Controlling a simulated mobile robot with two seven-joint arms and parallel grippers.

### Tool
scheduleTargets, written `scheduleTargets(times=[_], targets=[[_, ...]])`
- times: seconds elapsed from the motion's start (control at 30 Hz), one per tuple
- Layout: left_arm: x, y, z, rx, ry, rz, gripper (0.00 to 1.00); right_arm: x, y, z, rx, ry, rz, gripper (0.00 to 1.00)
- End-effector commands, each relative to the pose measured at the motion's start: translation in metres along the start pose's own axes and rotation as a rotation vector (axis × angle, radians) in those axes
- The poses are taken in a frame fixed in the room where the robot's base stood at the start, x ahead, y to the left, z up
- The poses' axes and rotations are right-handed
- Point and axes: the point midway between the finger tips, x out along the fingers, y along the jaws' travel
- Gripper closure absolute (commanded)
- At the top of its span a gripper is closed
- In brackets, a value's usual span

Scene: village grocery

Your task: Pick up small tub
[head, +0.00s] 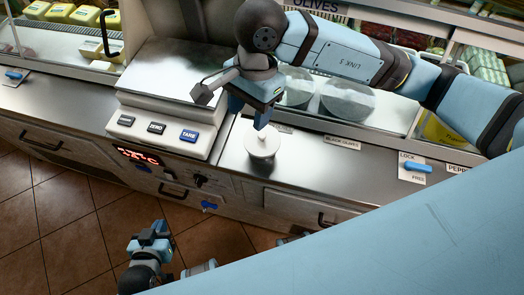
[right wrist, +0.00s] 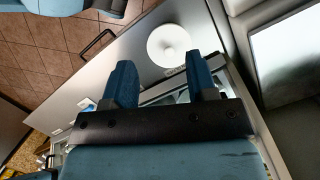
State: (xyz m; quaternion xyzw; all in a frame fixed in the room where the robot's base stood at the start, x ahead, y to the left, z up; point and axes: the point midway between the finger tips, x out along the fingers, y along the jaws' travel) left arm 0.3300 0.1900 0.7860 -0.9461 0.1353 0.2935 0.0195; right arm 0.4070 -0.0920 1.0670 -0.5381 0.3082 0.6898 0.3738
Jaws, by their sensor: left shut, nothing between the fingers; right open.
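The small tub (head: 262,146) looks like a white round piece with a thin knob on top. It stands on the steel counter just right of the scale, and it also shows in the right wrist view (right wrist: 168,45). My right gripper (head: 233,108) is open above the counter, close to the tub. In the right wrist view the tub lies just beyond the open fingertips (right wrist: 161,70), with nothing between them. My left gripper (head: 153,236) is shut and empty, low over the tiled floor in front of the counter.
A scale (head: 178,75) with ZERO and TARE buttons stands left of the tub. A glass case with round steel lids (head: 347,100) and an olives sign lies behind. A blue lock lever (head: 415,167) sits to the right. The counter's front strip between tub and lever looks clear.

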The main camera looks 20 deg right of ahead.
Motion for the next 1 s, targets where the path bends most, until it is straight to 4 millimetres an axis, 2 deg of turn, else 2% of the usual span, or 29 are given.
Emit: scheduleTargets(times=[0.03, 0.1, 0.23, 0.6, 0.87, 1.0], targets=[[0.004, 0.001, 0.005, 0.000, 0.000, 0.001, 1.00, -0.001, -0.002, -0.014, -0.012, 0.081, -0.011, 0.48], [0.005, 0.001, 0.007, -0.001, 0.000, 0.002, 1.00, -0.006, -0.002, -0.026, -0.022, 0.165, -0.016, 0.48], [0.005, 0.000, 0.007, 0.000, 0.000, 0.002, 1.00, -0.005, -0.003, -0.038, -0.027, 0.232, -0.018, 0.48], [0.003, -0.002, 0.003, 0.003, 0.006, -0.003, 1.00, 0.059, -0.004, -0.053, -0.025, 0.234, -0.016, 0.48], [0.002, -0.002, 0.001, 0.004, 0.006, -0.004, 1.00, 0.078, -0.004, -0.058, -0.025, 0.232, -0.017, 0.48], [-0.001, -0.002, -0.003, 0.009, 0.012, -0.005, 1.00, 0.098, -0.003, -0.063, -0.024, 0.232, -0.015, 0.48]])
